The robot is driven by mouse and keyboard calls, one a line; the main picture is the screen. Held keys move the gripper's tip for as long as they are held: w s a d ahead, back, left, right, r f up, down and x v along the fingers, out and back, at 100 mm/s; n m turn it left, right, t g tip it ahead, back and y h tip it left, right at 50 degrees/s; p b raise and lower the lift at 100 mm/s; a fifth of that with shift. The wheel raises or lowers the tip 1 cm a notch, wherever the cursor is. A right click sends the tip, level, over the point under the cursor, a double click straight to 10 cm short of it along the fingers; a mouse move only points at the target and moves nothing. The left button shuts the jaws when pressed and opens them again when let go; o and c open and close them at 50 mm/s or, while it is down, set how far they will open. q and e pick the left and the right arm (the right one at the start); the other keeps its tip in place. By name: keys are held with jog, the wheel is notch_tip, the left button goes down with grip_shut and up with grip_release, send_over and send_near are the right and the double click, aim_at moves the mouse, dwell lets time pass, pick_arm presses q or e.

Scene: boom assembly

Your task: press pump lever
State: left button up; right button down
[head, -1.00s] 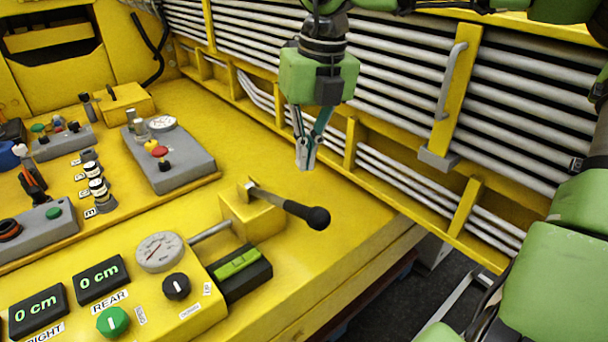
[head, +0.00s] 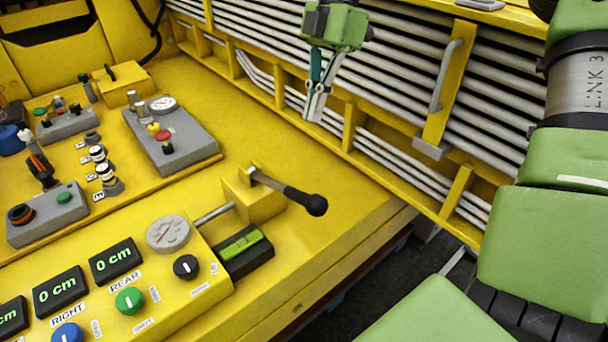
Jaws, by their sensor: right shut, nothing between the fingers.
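The pump lever (head: 288,192) is a grey metal rod with a black ball-ended handle, on a yellow block (head: 248,197) at the console's right side. The lever points right and slightly down in the head view. My right gripper (head: 315,112) hangs in the upper middle, pointing down, with its fingers shut and empty. In the picture it is above the lever, apart from it, in front of the grey pipes. My left gripper is not in view.
A round gauge (head: 168,233), a black knob (head: 186,267) and a black-and-green box (head: 241,250) sit near the lever block. Grey pipes (head: 390,60) and a yellow rail run behind. Grey control boxes (head: 172,138) stand left. The yellow surface between them and the lever is clear.

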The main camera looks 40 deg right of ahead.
aim_at(301, 192)
jog(key=p+x, duration=0.1)
jog(key=x, duration=0.3)
jog(key=p+x, duration=0.2)
jog(key=x, duration=0.2)
jog(key=p+x, duration=0.2)
jog(key=x, duration=0.2)
jog(key=shift+s+d+f, duration=0.1)
jog(key=shift+s+f, duration=0.25)
jog(key=shift+s, duration=0.1)
jog(key=shift+s+f, duration=0.15)
jog(key=shift+f, duration=0.4)
